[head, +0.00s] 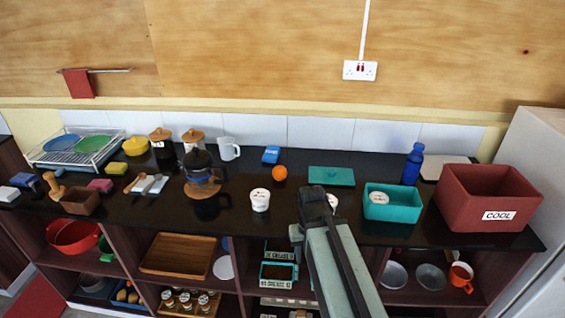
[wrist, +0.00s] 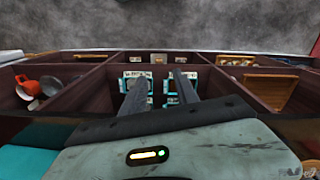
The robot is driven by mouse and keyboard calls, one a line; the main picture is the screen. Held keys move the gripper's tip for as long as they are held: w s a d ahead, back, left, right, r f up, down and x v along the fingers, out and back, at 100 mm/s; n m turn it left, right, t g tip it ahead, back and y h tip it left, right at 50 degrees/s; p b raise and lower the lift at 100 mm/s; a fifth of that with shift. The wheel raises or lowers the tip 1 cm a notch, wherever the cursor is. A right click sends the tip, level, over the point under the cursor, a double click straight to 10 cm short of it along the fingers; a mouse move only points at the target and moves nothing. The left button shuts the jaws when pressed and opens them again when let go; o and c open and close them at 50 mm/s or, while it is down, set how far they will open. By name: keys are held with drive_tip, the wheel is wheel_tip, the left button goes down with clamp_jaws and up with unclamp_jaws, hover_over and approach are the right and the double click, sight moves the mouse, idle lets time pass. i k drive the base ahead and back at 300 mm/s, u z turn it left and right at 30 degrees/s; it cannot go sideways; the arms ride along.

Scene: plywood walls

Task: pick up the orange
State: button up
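The orange (head: 279,173) sits on the black counter toward the back, near the middle of the head view. It is clear of other things. My gripper (head: 314,195) is in front of it and to its right in the head view, not touching it. In the wrist view my gripper (wrist: 160,88) shows two dark fingers apart with nothing held between them. That view faces the shelves under the counter, and the orange does not show there.
A white tub (head: 260,199) stands left of my gripper, and a blue box (head: 271,154) lies behind the orange. A teal board (head: 331,176) lies to its right. A teal tray (head: 393,209) and a red COOL crate (head: 488,197) stand further right.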

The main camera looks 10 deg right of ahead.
sight(280, 172)
drive_tip(key=u, duration=3.45)
drive_tip(key=k, duration=1.25)
drive_tip(key=z, duration=1.2)
drive_tip(key=i, duration=1)
drive_tip(key=u, duration=0.05)
